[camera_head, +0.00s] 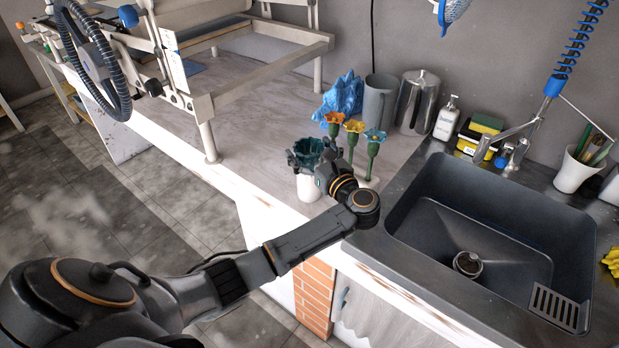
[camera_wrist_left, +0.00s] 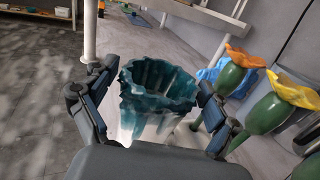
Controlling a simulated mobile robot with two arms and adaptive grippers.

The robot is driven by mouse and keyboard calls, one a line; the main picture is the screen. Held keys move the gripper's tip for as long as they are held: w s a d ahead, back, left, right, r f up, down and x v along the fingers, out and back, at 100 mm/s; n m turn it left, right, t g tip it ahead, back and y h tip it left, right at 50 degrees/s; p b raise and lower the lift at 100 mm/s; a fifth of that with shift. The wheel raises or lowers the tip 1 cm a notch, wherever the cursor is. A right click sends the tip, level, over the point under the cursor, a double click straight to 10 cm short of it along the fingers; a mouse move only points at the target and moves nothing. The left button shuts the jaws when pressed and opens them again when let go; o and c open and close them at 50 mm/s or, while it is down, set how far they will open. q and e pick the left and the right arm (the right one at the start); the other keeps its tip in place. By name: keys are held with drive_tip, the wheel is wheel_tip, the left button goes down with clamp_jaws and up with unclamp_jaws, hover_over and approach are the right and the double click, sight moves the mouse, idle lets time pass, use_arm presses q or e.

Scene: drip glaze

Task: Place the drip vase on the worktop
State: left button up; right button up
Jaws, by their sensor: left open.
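The drip vase (camera_head: 309,180) stands upright on the worktop (camera_head: 262,150), near its front edge and left of the sink. It has a white body and a wavy teal glazed rim. My left gripper (camera_head: 322,172) is at the vase, partly hiding it in the head view. In the left wrist view the vase (camera_wrist_left: 155,100) sits between the two open fingers of the left gripper (camera_wrist_left: 150,110), with gaps seen beside it. The vase's base is hidden in the wrist view. My right gripper is not in view.
Flower-shaped pieces on green stems (camera_head: 354,140) stand close to the right of the vase. Behind are a blue crumpled cloth-like item (camera_head: 342,97), a grey cylinder (camera_head: 379,102) and a metal canister (camera_head: 417,103). The sink (camera_head: 490,240) lies right. The worktop to the left is clear under a frame (camera_head: 262,65).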

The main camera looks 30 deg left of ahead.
use_arm(q)
drive_tip(key=c, duration=1.6)
clamp_jaws()
drive_tip(key=shift+r, duration=0.15)
